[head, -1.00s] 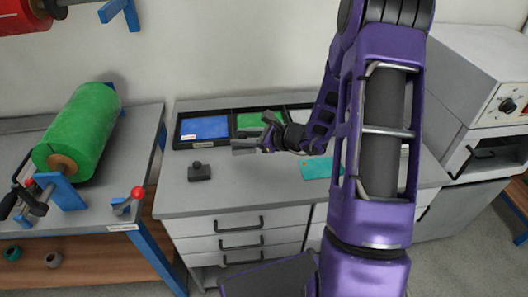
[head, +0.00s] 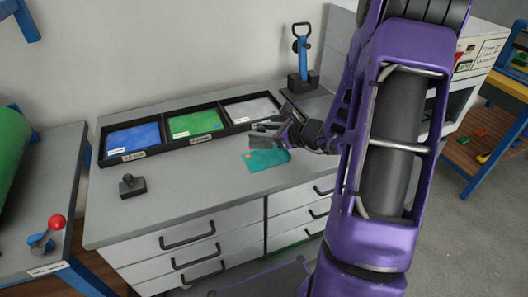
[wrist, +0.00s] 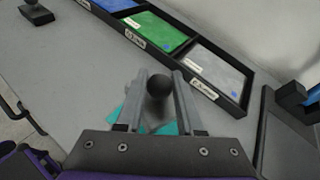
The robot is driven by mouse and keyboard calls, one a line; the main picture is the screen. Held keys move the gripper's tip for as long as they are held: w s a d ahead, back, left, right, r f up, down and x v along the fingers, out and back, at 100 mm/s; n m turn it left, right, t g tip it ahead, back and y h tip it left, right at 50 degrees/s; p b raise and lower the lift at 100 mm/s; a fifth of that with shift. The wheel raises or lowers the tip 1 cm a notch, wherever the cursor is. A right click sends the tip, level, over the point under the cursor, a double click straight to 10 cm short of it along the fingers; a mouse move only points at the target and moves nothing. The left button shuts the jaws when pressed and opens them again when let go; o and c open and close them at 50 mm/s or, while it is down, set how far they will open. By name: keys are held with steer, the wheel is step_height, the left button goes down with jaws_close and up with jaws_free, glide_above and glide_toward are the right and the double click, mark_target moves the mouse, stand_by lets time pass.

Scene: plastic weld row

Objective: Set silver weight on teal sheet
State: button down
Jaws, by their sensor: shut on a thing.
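The teal sheet (head: 268,162) lies flat on the grey bench top, with a small orange mark on it. My gripper (head: 266,138) is over the far edge of the sheet, pointing left in the head view. In the wrist view my gripper (wrist: 160,88) is shut on the silver weight, whose dark round knob (wrist: 159,84) shows between the fingers. The weight's body (head: 262,142) is hard to tell from the fingers. Teal sheet (wrist: 117,112) shows below and beside the fingers. I cannot tell whether the weight touches the sheet.
A dark weight with a knob (head: 132,186) stands at the bench's left, also in the wrist view (wrist: 36,12). Behind is a black three-part tray (head: 160,149) with blue, green and grey sheets. A blue-handled tool (head: 301,55) stands at the back right. The bench's front left is clear.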

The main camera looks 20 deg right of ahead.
mark_target(262, 145)
steer(key=shift+f+b, duration=0.45)
steer(key=shift+f, duration=2.3)
steer(key=shift+f, duration=0.15)
steer(key=shift+f+b, duration=0.1)
steer(key=shift+b, duration=0.2)
steer(key=c, duration=0.5)
jaws_free()
steer(key=shift+s+r+p, duration=0.1)
steer(key=shift+r+p, duration=0.2)
steer(key=shift+p, duration=0.1)
steer(key=p+v, duration=0.1)
steer(key=v, duration=1)
steer(key=shift+s+d, duration=0.2)
steer(key=shift+s, duration=0.15)
